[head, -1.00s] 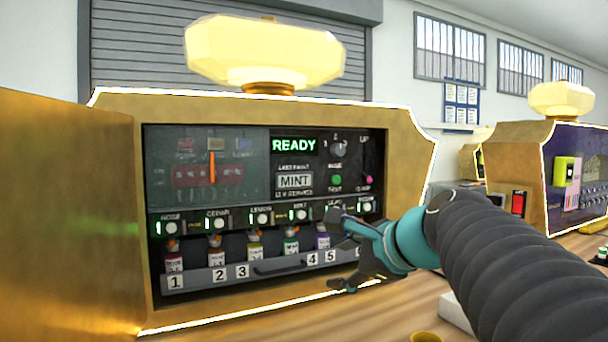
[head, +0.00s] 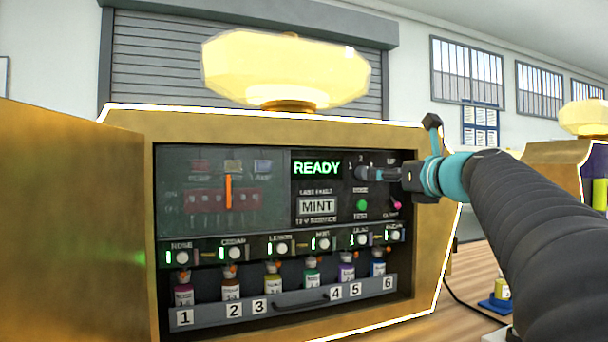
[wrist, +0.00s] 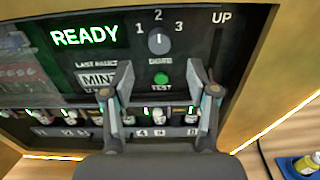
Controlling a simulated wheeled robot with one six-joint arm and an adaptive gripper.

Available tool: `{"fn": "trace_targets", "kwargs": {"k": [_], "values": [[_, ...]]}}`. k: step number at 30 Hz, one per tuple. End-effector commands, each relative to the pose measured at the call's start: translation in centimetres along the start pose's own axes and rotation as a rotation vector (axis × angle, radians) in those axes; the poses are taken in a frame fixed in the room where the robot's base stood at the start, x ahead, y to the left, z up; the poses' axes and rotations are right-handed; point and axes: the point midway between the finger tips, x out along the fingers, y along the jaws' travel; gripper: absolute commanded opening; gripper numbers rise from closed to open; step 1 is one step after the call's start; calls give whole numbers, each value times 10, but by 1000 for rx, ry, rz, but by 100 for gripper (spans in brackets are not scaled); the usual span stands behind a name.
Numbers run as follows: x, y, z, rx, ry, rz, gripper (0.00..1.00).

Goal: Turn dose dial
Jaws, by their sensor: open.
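The dose dial (wrist: 158,42) is a dark round knob with a light pointer line, set in the black panel of the gold machine (head: 130,200). In the wrist view the numbers 1, 2 and 3 arc above it, and the pointer stands upright toward 2. My gripper (wrist: 160,70) is open and empty, with its two fingers spread to either side, below the dial in the picture. The fingers do not visibly touch the dial. In the head view my gripper reaches in from the right and partly covers the dial area.
A green test button (wrist: 162,80) sits just below the dial. A READY display (head: 317,168) is left of it. A row of white knobs and several numbered bottles stand lower in the machine. A yellow bottle (head: 502,290) is on the table to the right.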

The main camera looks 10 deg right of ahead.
Motion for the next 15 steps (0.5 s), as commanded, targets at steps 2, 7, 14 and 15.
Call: {"fn": "trace_targets", "kwargs": {"k": [2, 7, 14, 15], "values": [[16, 1, 0, 0, 2, 4, 59], [45, 1, -1, 0, 2, 3, 59], [67, 0, 0, -2, 2, 1, 59], [69, 0, 0, -2, 1, 1, 59]]}}
